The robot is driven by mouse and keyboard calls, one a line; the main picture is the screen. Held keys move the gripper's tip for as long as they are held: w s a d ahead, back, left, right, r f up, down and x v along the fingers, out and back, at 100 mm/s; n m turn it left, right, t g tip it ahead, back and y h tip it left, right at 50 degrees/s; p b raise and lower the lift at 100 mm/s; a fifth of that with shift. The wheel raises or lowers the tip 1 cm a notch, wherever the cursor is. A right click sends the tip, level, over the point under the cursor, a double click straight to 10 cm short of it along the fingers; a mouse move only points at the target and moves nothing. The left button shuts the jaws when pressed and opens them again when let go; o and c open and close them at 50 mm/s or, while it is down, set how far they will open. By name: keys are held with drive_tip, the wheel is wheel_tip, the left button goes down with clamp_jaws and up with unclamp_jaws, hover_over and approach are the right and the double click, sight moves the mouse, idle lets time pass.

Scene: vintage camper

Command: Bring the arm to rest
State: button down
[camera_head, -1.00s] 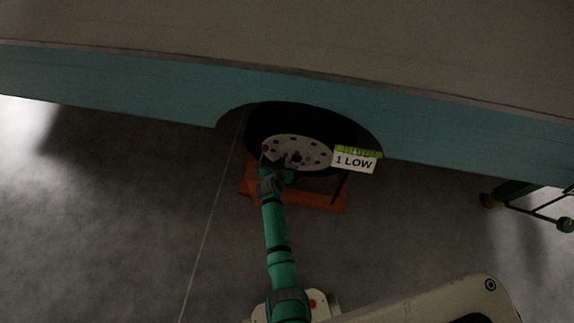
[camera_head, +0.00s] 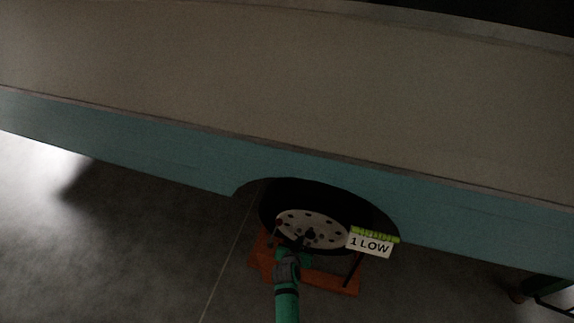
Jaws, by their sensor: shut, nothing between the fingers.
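My green arm (camera_head: 286,300) reaches up from the bottom edge toward the camper's wheel (camera_head: 313,230). My gripper (camera_head: 296,246) is at its end, dark and small, in front of the lower left part of the pale wheel disc. The fingers are shut and hold nothing that I can see. I cannot tell whether they touch the wheel. The lower part of my arm is out of view.
A sign reading "1 LOW" (camera_head: 369,245) with a green top stands just right of the wheel. An orange mat or board (camera_head: 322,279) lies under the wheel. The teal camper side (camera_head: 180,160) overhangs above. Grey floor at left is clear.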

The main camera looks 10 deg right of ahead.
drive_tip(key=shift+s+a, duration=0.2)
drive_tip(key=shift+a, duration=0.1)
drive_tip(key=s+a+r+n+t+y, duration=0.1)
drive_tip(key=s+a+r, duration=0.2)
drive_tip(key=s, duration=0.5)
drive_tip(key=s+a+r+n+t+y, duration=0.1)
drive_tip(key=s+a+r+t, duration=0.2)
drive_tip(key=s, duration=0.4)
drive_tip(key=s+a+r+n+y, duration=0.1)
drive_tip(key=s+a+r+n, duration=0.2)
drive_tip(key=s, duration=0.5)
drive_tip(key=s+a+r+t, duration=0.1)
drive_tip(key=s+a+r, duration=0.1)
drive_tip(key=s+r, duration=0.5)
drive_tip(key=s+a+r+t+y, duration=0.1)
drive_tip(key=s+r, duration=0.6)
drive_tip(key=r, duration=0.7)
drive_tip(key=shift+a+r+t, duration=0.3)
drive_tip(key=shift+a+r, duration=0.1)
drive_tip(key=shift+a, duration=0.35)
drive_tip(key=shift+w, duration=0.1)
